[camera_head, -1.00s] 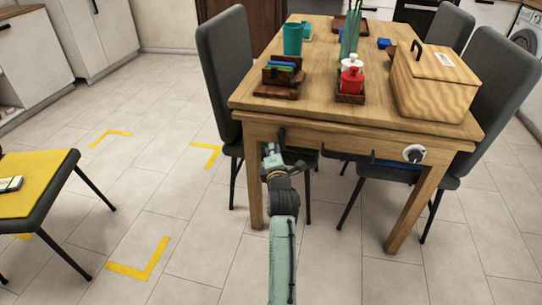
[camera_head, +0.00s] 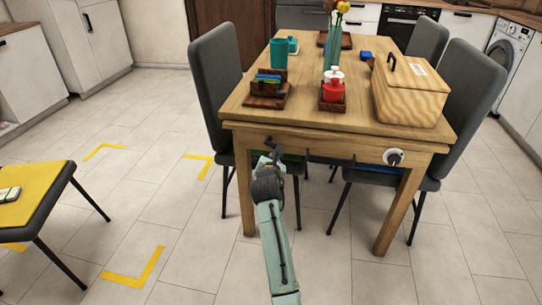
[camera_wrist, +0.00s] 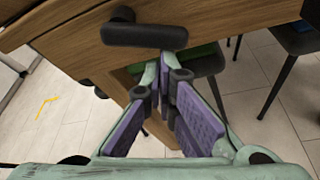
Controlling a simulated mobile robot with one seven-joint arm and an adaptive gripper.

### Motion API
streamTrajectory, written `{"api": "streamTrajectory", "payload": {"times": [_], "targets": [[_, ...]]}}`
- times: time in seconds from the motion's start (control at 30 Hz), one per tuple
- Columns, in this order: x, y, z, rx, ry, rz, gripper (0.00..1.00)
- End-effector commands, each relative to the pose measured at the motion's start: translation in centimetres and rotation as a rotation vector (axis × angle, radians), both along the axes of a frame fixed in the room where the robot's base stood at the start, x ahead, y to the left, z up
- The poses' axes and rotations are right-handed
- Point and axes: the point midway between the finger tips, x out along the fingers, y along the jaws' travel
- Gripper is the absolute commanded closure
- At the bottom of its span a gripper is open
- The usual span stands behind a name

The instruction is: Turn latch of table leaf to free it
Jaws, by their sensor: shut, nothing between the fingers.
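The latch is a dark rounded bar (camera_wrist: 145,33) on the wooden front edge of the table in the wrist view, lying roughly crosswise there. In the head view a small dark part (camera_head: 269,140) shows on the table's front apron, just above my gripper. My gripper (camera_wrist: 166,77) has its purple-padded fingers shut and empty. In the wrist view its tips overlap the lower right end of the bar; I cannot tell whether they touch it. In the head view my gripper (camera_head: 271,160) is small and partly hidden by my wrist.
The wooden table (camera_head: 300,118) carries a wooden box (camera_head: 408,97), a teal cup (camera_head: 279,53) and a red bottle (camera_head: 333,91). Floor between is clear.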

Motion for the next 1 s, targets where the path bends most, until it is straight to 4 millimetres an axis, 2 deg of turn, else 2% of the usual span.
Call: {"api": "streamTrajectory", "payload": {"times": [0.13, 0.43, 0.77, 1.0], "targets": [[0.0, -0.2, 0.7, -0.007, 0.001, -0.001, 1.00], [0.0, -0.1, 0.4, -0.003, 0.000, 0.000, 1.00], [0.0, -0.1, 2.0, -0.003, -0.001, 0.001, 1.00], [0.0, -0.1, 2.2, -0.003, -0.006, 0.002, 1.00]]}}
